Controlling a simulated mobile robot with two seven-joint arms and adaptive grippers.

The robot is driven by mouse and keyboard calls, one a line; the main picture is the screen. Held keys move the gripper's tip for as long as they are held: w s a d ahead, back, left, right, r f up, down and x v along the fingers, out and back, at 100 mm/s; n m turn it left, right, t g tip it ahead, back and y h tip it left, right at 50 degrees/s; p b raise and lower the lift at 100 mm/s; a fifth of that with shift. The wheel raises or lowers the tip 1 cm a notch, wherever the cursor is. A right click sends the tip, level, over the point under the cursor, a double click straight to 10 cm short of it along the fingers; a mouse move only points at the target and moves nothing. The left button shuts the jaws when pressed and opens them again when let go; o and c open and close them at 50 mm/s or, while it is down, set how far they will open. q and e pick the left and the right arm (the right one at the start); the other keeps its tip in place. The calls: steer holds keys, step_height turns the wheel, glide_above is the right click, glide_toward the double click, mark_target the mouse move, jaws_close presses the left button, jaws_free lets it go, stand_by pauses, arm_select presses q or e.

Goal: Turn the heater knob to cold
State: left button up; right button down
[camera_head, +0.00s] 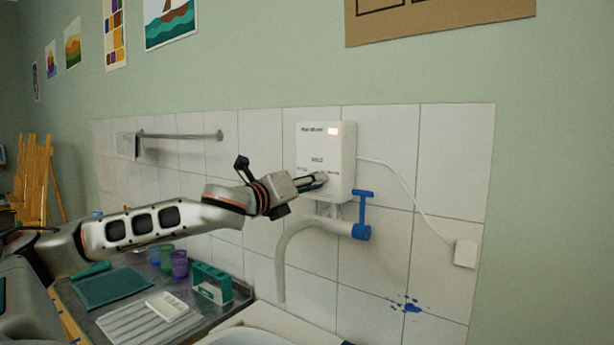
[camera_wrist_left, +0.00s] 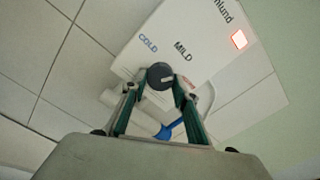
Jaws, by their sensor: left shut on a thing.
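The white heater (camera_head: 327,148) is mounted on the tiled wall, with a lit red indicator at its upper right. It also shows in the left wrist view (camera_wrist_left: 205,50), with the words COLD and MILD readable and a red label partly hidden. The dark round knob (camera_wrist_left: 160,76) has a pale mark on its face, pointing towards the red label side. My left gripper (camera_wrist_left: 158,88) has its two fingers on either side of the knob, closed on it. In the head view my left gripper (camera_head: 318,181) reaches the lower part of the heater and hides the knob. My right gripper is not in view.
A grey spout pipe (camera_head: 283,258) with a blue lever tap (camera_head: 362,215) hangs below the heater. A white cable runs to a wall box (camera_head: 466,253). A towel rail (camera_head: 180,136) is at left. Cups (camera_head: 180,264) and a teal rack (camera_head: 211,283) stand on the counter.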

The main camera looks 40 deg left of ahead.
arm_select(q)
steer(key=n, duration=0.3)
steer(key=shift+r, duration=0.1)
steer(key=n, duration=0.2)
steer(key=shift+n, duration=0.4)
steer(key=n, duration=0.6)
steer(key=n+b, duration=0.1)
steer(key=n, duration=0.4)
steer(key=shift+r+n+b, duration=0.15)
steer(key=shift+n+b, duration=0.2)
steer(key=shift+n, duration=0.35)
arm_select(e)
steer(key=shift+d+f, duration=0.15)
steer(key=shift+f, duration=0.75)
arm_select(q)
steer(key=o, duration=1.1)
